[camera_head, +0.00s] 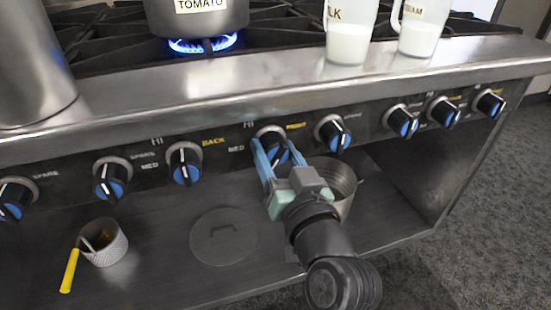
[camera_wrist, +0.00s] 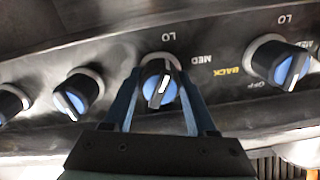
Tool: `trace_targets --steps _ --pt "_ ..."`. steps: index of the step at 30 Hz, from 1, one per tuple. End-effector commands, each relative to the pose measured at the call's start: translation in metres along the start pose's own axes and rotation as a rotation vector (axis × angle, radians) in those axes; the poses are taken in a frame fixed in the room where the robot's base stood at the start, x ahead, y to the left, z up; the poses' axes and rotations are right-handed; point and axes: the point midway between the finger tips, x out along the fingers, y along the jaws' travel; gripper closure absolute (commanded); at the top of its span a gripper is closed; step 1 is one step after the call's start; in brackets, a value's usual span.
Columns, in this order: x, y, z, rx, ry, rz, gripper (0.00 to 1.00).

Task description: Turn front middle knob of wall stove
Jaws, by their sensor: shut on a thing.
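The front middle knob (camera_head: 270,135) is a black knob with a blue face and a metal collar, on the wall stove's front panel (camera_head: 228,140). A yellow FRONT label is to its right in the head view. My gripper (camera_head: 271,157) reaches it from below right, its two blue fingers on either side of it, shut on it. In the wrist view the knob (camera_wrist: 159,86) sits between the fingertips (camera_wrist: 160,92), and its white pointer line is slightly tilted. In the head view the fingers hide part of the knob's face.
Similar knobs flank it closely, one at left (camera_head: 185,163) and one at right (camera_head: 332,133). A TOMATO pot (camera_head: 195,20) stands over a lit blue burner (camera_head: 203,44). Two white-filled jugs (camera_head: 348,42) stand on the stove edge. A metal pot (camera_head: 340,180) sits on the lower shelf beside my gripper.

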Motion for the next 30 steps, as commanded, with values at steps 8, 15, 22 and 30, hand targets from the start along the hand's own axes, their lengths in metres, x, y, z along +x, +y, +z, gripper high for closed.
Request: trace_targets --steps 8,15,22,30 --pt "-0.0002 0.0014 0.0023 -0.135 -0.003 0.002 0.98" --pt "-0.0002 0.0011 0.0017 -0.179 -0.004 0.001 0.98" --pt "-0.0002 0.001 0.0015 -0.184 -0.005 0.001 0.98" --pt "-0.0002 0.0009 0.0014 -0.183 -0.004 0.001 0.28"
